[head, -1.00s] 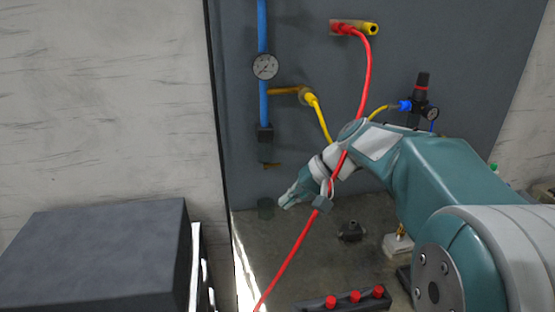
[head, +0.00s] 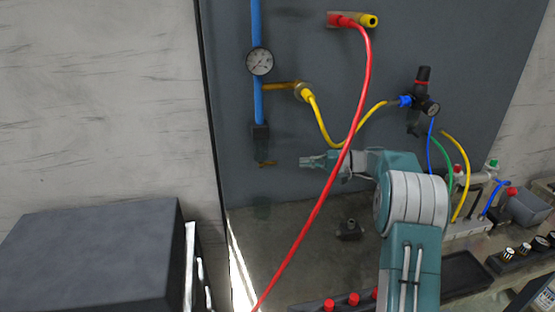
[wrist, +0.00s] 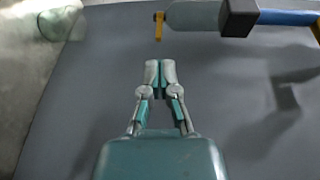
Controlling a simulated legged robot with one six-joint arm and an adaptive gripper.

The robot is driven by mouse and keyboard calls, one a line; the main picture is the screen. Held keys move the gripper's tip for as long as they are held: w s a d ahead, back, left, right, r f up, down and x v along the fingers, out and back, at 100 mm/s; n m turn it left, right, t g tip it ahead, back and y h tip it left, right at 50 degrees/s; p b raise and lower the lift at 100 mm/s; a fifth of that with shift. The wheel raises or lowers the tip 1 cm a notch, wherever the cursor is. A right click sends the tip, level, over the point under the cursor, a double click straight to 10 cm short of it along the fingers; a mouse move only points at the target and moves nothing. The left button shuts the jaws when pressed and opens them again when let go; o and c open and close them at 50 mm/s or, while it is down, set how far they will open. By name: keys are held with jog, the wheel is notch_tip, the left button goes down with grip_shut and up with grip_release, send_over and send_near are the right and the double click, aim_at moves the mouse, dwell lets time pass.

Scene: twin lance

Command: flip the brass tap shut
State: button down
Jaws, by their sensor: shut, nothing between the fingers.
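The brass tap (head: 267,164) is a small brass lever at the lower end of the blue pipe, below a dark block. Its lever sticks out crosswise to the pipe, to the right in the head view. In the wrist view the lever (wrist: 159,26) shows at the top middle, pointing toward my gripper. My gripper (head: 302,162) is just right of the lever, at about its height, with a gap between. In the wrist view my gripper (wrist: 161,68) has its fingertips together, empty, in line with the lever and short of it.
A red hose (head: 325,190) hangs across the view, in front of my arm. The blue pipe (head: 257,95) carries a gauge (head: 260,61); a yellow hose (head: 318,118) runs right to a regulator (head: 421,98). A glass cup (head: 261,208) stands below the tap.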

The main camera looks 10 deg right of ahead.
aim_at(268, 163)
jog(key=shift+w+d+f+t+y, duration=0.2)
jog(key=shift+w+d+f, duration=0.2)
jog(key=shift+d, duration=0.2)
jog(key=shift+w+d+f+t+y, duration=0.1)
jog(key=shift+w+d+f+y, duration=0.15)
jog(key=shift+w+d, duration=0.25)
jog(key=x, duration=1)
jog(key=shift+d, duration=0.15)
